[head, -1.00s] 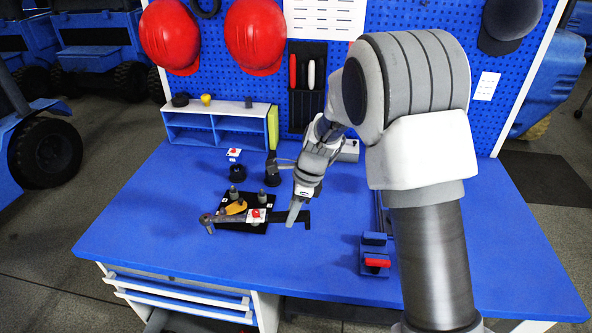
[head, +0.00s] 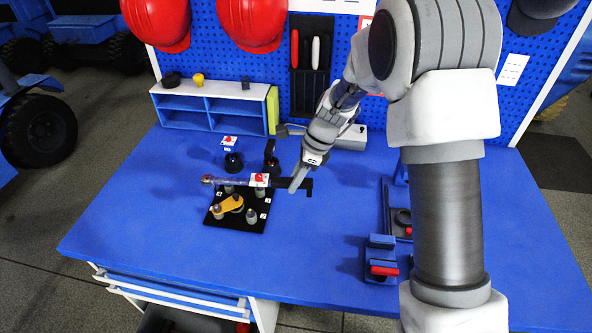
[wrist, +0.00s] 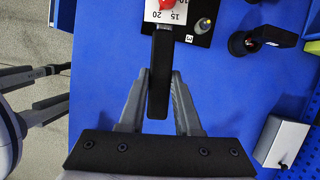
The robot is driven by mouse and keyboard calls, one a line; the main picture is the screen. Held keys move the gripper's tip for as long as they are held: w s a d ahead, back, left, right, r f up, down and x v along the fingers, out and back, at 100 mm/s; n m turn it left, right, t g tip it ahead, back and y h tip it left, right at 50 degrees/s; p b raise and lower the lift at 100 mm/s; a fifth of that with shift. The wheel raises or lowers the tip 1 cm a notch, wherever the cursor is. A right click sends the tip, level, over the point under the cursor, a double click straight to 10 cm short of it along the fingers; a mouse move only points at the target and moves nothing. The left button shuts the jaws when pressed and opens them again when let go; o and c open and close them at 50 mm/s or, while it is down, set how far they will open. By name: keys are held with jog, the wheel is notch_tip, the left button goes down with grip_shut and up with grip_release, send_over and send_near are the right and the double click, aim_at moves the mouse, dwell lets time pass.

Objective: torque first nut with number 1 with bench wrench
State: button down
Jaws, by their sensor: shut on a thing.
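My gripper (head: 297,188) is shut on the black handle of the bench wrench (head: 280,184). In the wrist view, my gripper (wrist: 158,105) has a finger on each side of the handle (wrist: 160,75). The wrench spans the back edge of the black plate (head: 238,224), its head (head: 208,180) pointing left, past the plate's back left corner. A white scale card with a red knob (head: 259,179) sits on the wrench. The plate bears several grey nut posts (head: 251,216), small white number tags and a yellow piece (head: 228,205). I cannot read which tag is number 1.
Behind the wrench stand a dark round holder (head: 233,162) and another black fixture (head: 271,160). A blue shelf (head: 208,108) is at the back. A blue block with a red handle (head: 381,262) stands at the right. The front left of the bench is clear.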

jog(key=shift+w+f, duration=0.1)
jog(key=shift+w, duration=0.1)
notch_tip(320, 180, down, 4)
jog(key=b, duration=0.4)
jog(key=shift+f, duration=0.2)
jog(key=shift+f+b, duration=0.9)
jog(key=shift+f, duration=0.7)
dwell(0.8)
jog(key=shift+s, duration=0.1)
dwell(0.3)
jog(key=s+a+m+t, duration=0.1)
jog(key=s+a+m, duration=0.1)
jog(key=s, duration=0.4)
jog(key=s+a+m+t, duration=0.1)
jog(key=s+m, duration=0.3)
jog(key=s, duration=0.2)
jog(key=shift+s+a+m+h, duration=0.3)
jog(key=shift+a+m, duration=0.05)
jog(key=shift+m, duration=0.05)
